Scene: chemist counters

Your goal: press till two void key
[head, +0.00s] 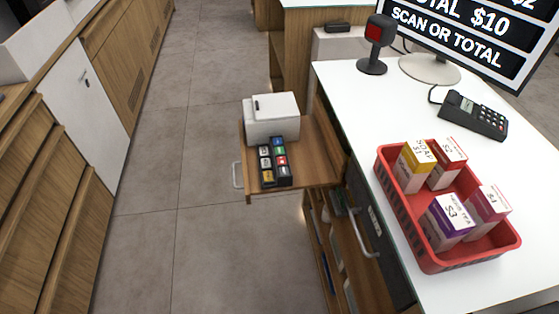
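A small black keypad (287,180) with several coloured keys lies on a pulled-out wooden shelf (315,150) left of the white counter. Its keys include a blue one, a red one (281,161) and a yellow one (267,176). The key labels are too small to read, so I cannot tell which is void. A white box-shaped device, perhaps a printer (270,122), stands just behind the keypad. A screen (470,35) at the upper right reads "TOTAL $10" and "SCAN OR TOTAL". Neither of my grippers is in view.
The white counter (350,105) holds a red basket (440,258) with several small priced boxes, a card terminal (473,115) and a dark scanner on a stand (375,45). Wooden cabinets (60,190) line the left. Grey floor (190,190) between is clear.

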